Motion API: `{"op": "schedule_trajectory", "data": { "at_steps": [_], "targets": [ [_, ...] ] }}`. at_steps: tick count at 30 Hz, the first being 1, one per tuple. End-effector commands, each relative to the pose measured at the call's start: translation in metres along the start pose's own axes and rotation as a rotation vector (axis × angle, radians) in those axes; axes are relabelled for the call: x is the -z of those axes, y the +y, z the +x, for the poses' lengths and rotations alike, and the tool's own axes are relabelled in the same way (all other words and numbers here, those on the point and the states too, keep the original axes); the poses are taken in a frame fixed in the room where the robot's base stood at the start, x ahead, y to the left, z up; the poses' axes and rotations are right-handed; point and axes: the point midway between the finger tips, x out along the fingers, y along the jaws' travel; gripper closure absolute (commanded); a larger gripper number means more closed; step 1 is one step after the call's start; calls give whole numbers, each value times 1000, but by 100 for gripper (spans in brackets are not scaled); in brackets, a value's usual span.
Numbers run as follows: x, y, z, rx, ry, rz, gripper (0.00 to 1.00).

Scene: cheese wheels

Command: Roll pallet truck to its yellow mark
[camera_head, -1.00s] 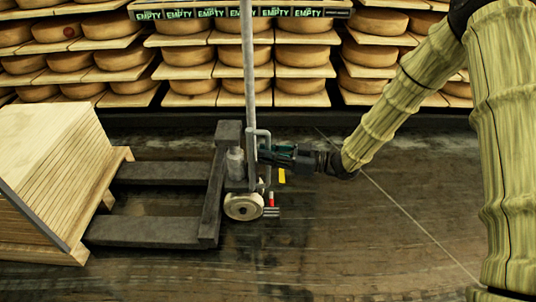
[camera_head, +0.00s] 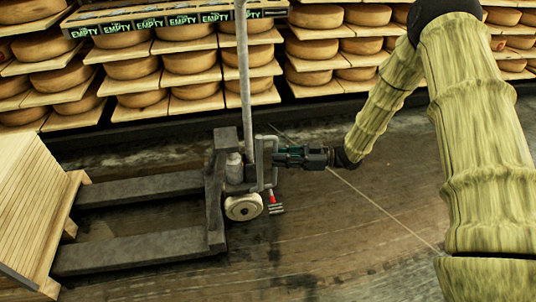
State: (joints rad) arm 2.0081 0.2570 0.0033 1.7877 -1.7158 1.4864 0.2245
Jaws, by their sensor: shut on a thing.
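The pallet truck (camera_head: 215,195) stands on the dark floor left of centre. Its two forks reach left toward a stack of wooden boards, and a pale wheel and a small red-tipped pedal show at its near right side. A tall grey post rises from it. My gripper (camera_head: 277,157) comes in from the right and is shut on the truck's grey upright tube frame (camera_head: 261,160). The fingertips are small and partly hidden at the tube. I see no yellow mark on the floor now.
The stack of wooden boards (camera_head: 30,205) stands at the left by the fork ends. Shelves of cheese wheels (camera_head: 190,62) line the back, with a row of "EMPTY" boxes (camera_head: 150,25) above. The floor (camera_head: 340,240) right of the truck is open, crossed by a thin pale line.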

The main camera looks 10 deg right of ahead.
Motion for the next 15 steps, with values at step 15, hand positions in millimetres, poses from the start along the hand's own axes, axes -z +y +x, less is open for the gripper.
{"op": "schedule_trajectory", "data": {
  "at_steps": [15],
  "targets": [
    [4, 8, -14, -17, 3, -11, 81]
  ]
}}
